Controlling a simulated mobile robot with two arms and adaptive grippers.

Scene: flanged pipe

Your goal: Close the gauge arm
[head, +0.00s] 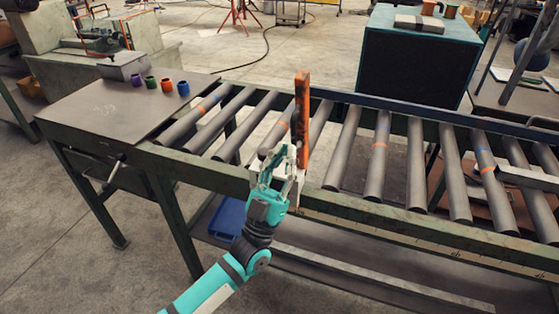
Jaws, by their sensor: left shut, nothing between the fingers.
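The gauge arm (302,115) looks to be the orange upright bar at the near rail of the roller conveyor, in the middle of the head view. My left gripper (279,158) is shut and empty, just left of the bar's lower part. I cannot tell whether its fingers touch the bar. The bar's foot is partly hidden by the gripper. My right gripper is not in view.
The roller conveyor (379,145) runs across to the right, with a metal piece (527,179) on it at far right. Small coloured fittings (166,85) stand on the plate (105,108) at left. A blue bin (226,220) sits below. A dark green cabinet (415,70) stands behind.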

